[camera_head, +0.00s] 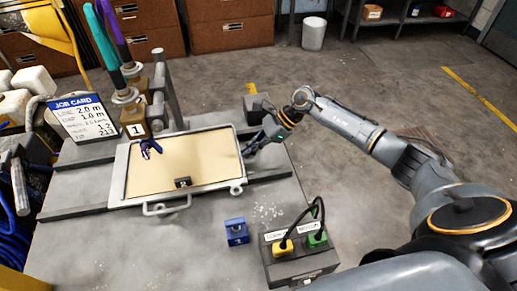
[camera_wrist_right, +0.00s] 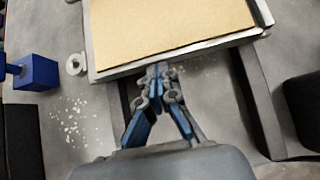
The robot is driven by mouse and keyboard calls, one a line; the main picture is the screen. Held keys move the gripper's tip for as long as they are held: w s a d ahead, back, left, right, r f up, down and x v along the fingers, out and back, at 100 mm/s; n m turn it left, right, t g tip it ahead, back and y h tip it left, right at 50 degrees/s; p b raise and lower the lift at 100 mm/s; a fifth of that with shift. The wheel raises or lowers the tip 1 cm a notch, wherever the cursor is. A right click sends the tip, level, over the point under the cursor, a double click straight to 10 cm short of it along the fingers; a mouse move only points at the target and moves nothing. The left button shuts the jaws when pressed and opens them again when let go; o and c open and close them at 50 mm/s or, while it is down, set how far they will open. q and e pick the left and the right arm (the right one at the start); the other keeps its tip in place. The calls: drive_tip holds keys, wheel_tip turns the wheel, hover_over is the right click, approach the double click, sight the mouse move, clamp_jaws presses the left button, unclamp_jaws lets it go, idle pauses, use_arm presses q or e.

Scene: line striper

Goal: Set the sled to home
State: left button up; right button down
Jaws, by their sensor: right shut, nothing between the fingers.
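The sled (camera_head: 119,178) is a grey metal frame around a flat tan board, lying on the grey table across dark rails. It has a handle bar (camera_head: 165,210) on its near side and a small ring at its near right corner. In the right wrist view the sled's edge (camera_wrist_right: 190,52) crosses the top. My right gripper (camera_head: 248,151) is at the sled's right edge. In the right wrist view its fingertips (camera_wrist_right: 158,70) are together at that edge, with nothing held; I cannot tell whether they touch it. My left gripper is not in view.
Two posts with teal and purple hoses stand behind the sled by a yellow "1" block (camera_head: 133,122). A job card (camera_head: 86,117) stands left. A blue block (camera_head: 236,232) and a control box (camera_head: 300,262) are in front. A dark block (camera_head: 258,107) stands behind my right gripper.

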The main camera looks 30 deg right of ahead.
sight(173, 166)
drive_tip(key=w+a+b, duration=0.1)
drive_tip(key=a, duration=0.5)
drive_tip(key=w+a+b, duration=0.2)
drive_tip(key=a, duration=0.4)
drive_tip(key=w+a+b, duration=0.2)
drive_tip(key=a, duration=0.5)
drive_tip(key=shift+w+a+b, duration=0.15)
drive_tip(key=shift+a+b, duration=0.3)
drive_tip(key=shift+a, duration=0.35)
drive_tip(key=shift+a+r, duration=0.1)
